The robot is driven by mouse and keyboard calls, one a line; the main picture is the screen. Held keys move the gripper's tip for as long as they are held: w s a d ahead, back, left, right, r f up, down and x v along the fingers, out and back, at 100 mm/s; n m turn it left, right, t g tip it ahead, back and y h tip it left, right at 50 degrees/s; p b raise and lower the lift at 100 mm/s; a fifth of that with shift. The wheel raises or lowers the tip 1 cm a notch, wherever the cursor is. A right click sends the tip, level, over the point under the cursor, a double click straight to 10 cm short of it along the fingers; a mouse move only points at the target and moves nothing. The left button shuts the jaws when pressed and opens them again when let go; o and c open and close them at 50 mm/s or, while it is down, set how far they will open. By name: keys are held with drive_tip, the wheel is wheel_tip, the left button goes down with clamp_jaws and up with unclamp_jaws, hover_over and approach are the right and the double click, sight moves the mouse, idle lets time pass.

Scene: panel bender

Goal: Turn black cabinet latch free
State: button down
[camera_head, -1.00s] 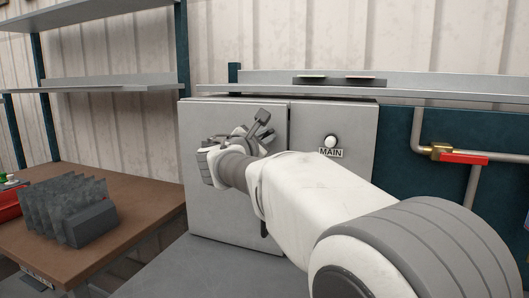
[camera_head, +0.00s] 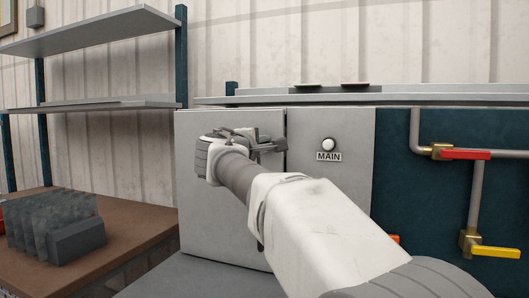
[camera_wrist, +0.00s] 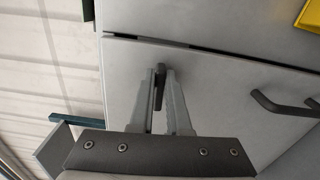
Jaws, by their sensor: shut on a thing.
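The black latch (camera_wrist: 159,88) shows in the wrist view as a short dark bar on the grey cabinet door (camera_wrist: 215,95). My gripper (camera_wrist: 161,75) is shut on it, one finger on each side, and the bar lies nearly along the fingers. In the head view my gripper (camera_head: 276,145) is in front of the upper right part of the grey cabinet door (camera_head: 222,225), near its right edge. The latch cannot be made out there behind my fingers. The door looks closed, with a narrow dark gap along its edge.
A dark bar handle (camera_wrist: 283,106) stands out from the door below the latch. A white MAIN button (camera_head: 328,144) is right of the door. Pipes with a red valve handle (camera_head: 466,154) and a yellow one (camera_head: 495,252) are farther right. A brown bench (camera_head: 125,235) is left.

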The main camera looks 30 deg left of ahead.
drive_tip(key=shift+m+b, duration=0.3)
drive_tip(key=shift+m, duration=0.2)
drive_tip(key=c, duration=0.9)
unclamp_jaws()
drive_tip(key=shift+f, duration=0.1)
drive_tip(key=s, duration=0.5)
drive_tip(key=s+d, duration=0.1)
drive_tip(key=s, duration=1.1)
drive_tip(key=shift+s+d+b, duration=0.15)
drive_tip(key=shift+d+b, duration=0.25)
